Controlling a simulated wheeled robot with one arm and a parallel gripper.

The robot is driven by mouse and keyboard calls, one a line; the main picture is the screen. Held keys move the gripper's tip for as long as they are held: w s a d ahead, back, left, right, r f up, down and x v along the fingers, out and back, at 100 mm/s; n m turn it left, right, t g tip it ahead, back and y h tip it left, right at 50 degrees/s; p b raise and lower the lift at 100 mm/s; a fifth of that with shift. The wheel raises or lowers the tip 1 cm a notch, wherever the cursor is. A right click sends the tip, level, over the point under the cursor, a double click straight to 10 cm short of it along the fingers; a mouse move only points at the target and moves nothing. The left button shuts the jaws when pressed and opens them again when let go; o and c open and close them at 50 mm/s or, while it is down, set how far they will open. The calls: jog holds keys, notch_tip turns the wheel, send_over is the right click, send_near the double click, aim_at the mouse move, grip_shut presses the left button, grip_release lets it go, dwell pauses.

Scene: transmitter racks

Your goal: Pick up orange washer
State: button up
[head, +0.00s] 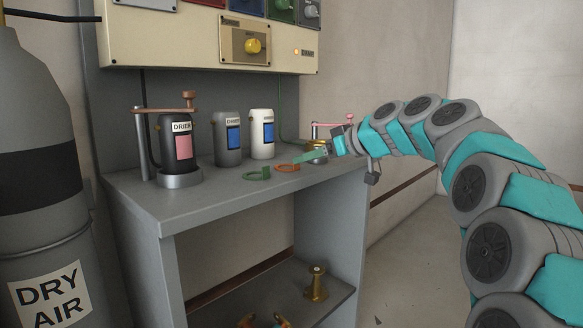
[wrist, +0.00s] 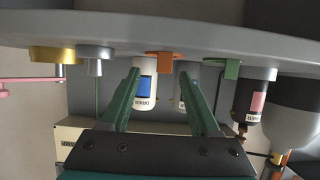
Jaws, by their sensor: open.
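The orange washer (head: 287,168) lies flat on the grey bench top (head: 190,205), near its front right part. In the upside-down wrist view the orange washer (wrist: 165,62) is seen edge-on, centred beyond the fingertips. My gripper (head: 312,156) reaches in from the right, low over the bench and close to the washer. In the wrist view my gripper (wrist: 159,72) is open, its two green fingers apart with nothing held between them. In the head view, the fingers partly overlap the area just behind and right of the washer.
A green washer (head: 257,174) lies just left of the orange one. Behind stand a white drier canister (head: 262,133), a grey one (head: 227,140) and a clamped black one (head: 176,140). A brass fitting (head: 315,158) stands beside my gripper. A panel (head: 210,45) hangs above.

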aim_at(296, 169)
jog(key=x, duration=0.4)
jog(key=shift+a+f, duration=0.15)
jog(key=shift+a, duration=0.35)
grip_shut()
dwell(0.9)
